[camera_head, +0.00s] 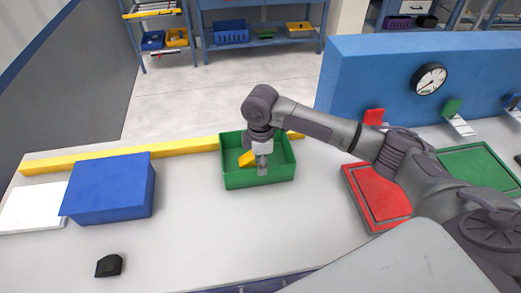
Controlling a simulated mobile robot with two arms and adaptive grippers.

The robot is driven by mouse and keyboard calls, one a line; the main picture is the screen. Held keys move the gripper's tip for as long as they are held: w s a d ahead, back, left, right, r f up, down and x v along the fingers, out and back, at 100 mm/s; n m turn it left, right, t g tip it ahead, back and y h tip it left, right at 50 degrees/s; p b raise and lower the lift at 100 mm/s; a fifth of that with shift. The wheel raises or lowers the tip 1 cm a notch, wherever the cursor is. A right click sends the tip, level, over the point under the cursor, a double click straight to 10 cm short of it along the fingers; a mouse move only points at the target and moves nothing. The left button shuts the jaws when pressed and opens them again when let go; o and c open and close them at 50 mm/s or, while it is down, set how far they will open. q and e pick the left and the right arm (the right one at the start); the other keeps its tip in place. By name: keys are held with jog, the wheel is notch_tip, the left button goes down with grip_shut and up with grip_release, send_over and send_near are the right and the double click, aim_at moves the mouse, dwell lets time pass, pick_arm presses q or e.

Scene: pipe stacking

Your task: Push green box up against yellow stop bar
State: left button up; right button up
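The green box (240,181) is an open-topped bin standing upright in the middle of the table, with a yellow piece (246,158) inside. The yellow stop bar (110,157) runs along the back of the table, behind the box, and its right end shows past the box. The box's rear wall overlaps the bar in view; I cannot tell whether they touch. My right gripper (262,165) points down over the box, near its front wall. Its fingers are too small to tell open from shut, and contact with the wall is unclear. My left gripper is out of view.
A blue box (112,187) stands at left beside a white plate (32,207). A small black object (109,265) lies at front left. A red tray (378,197) and a green tray (478,167) lie at right, before a blue panel with a gauge (430,78). The front middle is clear.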

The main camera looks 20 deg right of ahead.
aim_at(260, 185)
notch_tip(260, 185, down, 8)
jog(key=shift+r+p, duration=0.1)
jog(key=shift+p, duration=0.2)
grip_shut()
grip_release()
